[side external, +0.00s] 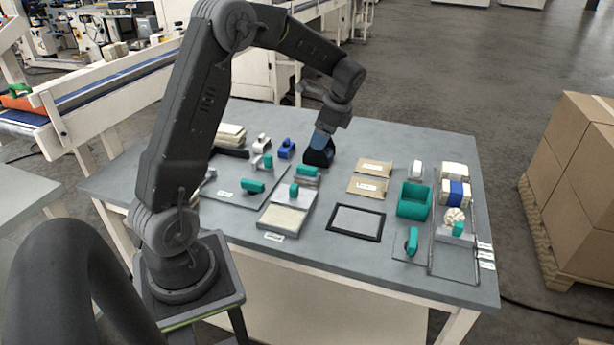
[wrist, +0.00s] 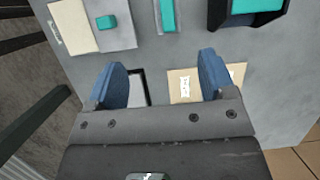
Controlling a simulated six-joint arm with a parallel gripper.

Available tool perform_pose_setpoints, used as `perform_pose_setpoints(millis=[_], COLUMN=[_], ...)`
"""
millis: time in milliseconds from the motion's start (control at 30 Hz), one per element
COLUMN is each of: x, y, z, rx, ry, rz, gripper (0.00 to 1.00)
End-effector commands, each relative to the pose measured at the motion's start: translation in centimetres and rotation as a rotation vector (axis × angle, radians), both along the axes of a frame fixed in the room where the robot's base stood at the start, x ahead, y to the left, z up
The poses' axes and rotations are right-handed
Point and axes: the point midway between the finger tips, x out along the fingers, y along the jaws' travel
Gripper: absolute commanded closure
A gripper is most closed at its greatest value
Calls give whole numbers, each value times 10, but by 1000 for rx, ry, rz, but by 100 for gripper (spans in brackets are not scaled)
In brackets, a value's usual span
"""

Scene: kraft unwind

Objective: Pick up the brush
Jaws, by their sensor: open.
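My gripper (side external: 320,152) hangs above the back middle of the grey table, with blue fingers pointing down. In the wrist view its two fingers (wrist: 160,82) are wide apart with nothing held between them. I cannot tell for certain which item is the brush. A teal-topped grey piece (side external: 307,172) lies close to the gripper, behind the cream pad. It shows as a teal bar (wrist: 167,15) at the wrist view's top, beyond the fingers. Another teal-handled piece (side external: 254,185) lies further left.
A cream pad (side external: 283,219) with a teal block lies near the front. A black frame (side external: 356,222), kraft packets (side external: 367,187) and a teal bin (side external: 413,202) stand to the right. A dark-edged teal item (wrist: 250,15) shows top right in the wrist view. Bare table separates them.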

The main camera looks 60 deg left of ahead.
Motion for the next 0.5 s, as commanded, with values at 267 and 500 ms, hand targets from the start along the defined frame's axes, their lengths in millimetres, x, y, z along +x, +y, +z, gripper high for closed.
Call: perform_pose_setpoints(millis=[267, 500], x=[-1, -14], y=[23, 34], z=[-31, -74], rx=[-12, -13], ry=[63, 62], rz=[-37, -36], gripper=[23, 23])
